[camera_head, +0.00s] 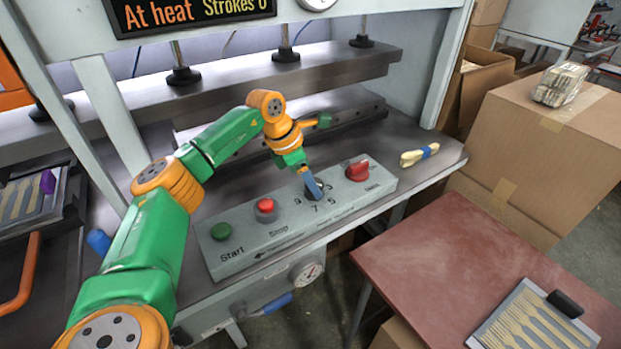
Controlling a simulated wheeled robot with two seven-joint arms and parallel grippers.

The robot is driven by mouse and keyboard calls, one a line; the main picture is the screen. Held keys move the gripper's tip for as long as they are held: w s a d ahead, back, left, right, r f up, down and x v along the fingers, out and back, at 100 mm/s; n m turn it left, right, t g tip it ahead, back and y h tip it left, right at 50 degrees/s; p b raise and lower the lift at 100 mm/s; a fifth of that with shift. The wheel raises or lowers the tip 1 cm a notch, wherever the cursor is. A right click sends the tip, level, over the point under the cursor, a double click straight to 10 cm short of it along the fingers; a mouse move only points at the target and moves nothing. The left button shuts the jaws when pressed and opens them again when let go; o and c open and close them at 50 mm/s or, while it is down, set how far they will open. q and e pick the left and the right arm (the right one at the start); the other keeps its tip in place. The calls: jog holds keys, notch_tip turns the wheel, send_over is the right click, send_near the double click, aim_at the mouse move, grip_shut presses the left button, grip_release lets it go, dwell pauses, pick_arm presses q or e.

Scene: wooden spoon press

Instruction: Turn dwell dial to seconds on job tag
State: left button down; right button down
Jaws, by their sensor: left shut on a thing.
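The grey control panel (274,239) lies along the front of the press table. My left gripper (314,190) points down at its middle and is shut on the dwell dial, whose small dark body is mostly hidden by the blue fingers. Numbers such as 9, 7 and 5 show around the dial's near side. The dial's pointer and exact setting cannot be read. No job tag can be made out. My right gripper is not in view.
On the panel, the green Start button (221,231) and red Stop button (266,206) sit left of the dial, and a red knob (358,170) sits right. A banded spoon bundle (419,154) lies farther right. The display (190,12) reads "At heat".

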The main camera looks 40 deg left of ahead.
pick_arm(q)
jog(key=shift+c, duration=1.3)
grip_release()
jog(key=shift+w, duration=0.1)
jog(key=v, duration=0.7)
jog(key=shift+b, duration=0.3)
